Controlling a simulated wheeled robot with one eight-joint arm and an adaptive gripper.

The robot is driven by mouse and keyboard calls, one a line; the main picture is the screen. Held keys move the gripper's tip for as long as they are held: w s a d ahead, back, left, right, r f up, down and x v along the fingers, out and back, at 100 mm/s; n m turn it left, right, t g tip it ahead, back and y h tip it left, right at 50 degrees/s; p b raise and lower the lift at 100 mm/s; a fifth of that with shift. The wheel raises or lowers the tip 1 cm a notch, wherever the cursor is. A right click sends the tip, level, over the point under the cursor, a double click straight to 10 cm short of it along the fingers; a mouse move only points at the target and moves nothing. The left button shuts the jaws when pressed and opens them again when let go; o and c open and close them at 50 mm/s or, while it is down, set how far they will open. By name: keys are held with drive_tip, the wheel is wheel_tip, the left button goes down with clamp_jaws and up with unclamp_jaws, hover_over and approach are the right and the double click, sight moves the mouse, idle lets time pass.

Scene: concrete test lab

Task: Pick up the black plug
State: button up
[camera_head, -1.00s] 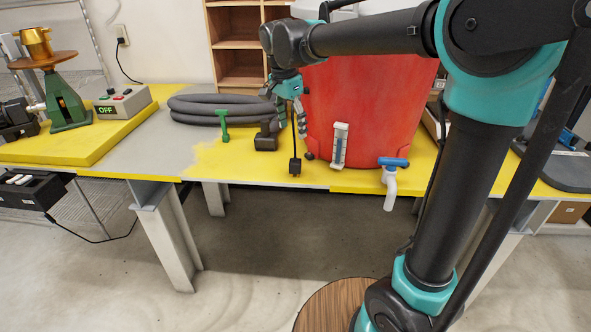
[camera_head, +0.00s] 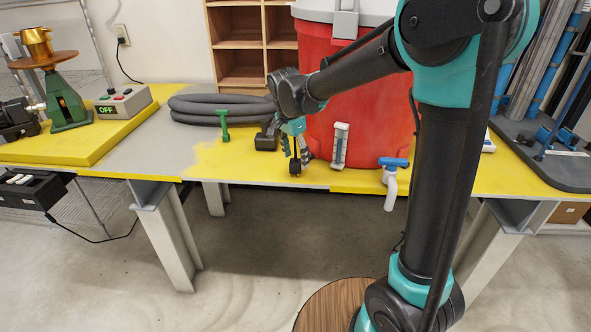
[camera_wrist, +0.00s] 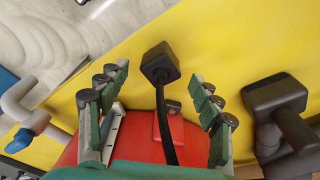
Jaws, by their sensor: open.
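The black plug (camera_head: 295,168) is at the front edge of the yellow tabletop, just left of the red tank (camera_head: 365,115). Its black cable rises from it toward my gripper. My gripper (camera_head: 298,153) is open, pointing down right above the plug. In the wrist view the plug (camera_wrist: 160,62) shows between and slightly beyond the tips of my open gripper (camera_wrist: 160,78). The cable (camera_wrist: 165,125) runs between the fingers, apart from both. Whether the plug touches the table cannot be told.
A dark tool-like object (camera_head: 266,138) stands close left of my gripper, with a green stand (camera_head: 224,122) and coiled grey hose (camera_head: 215,108) beyond. A blue-handled tap (camera_head: 392,164) and a gauge (camera_head: 340,145) are on the right.

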clamp_jaws()
idle(0.5)
wheel_tip(320, 180, up, 20)
idle(0.6)
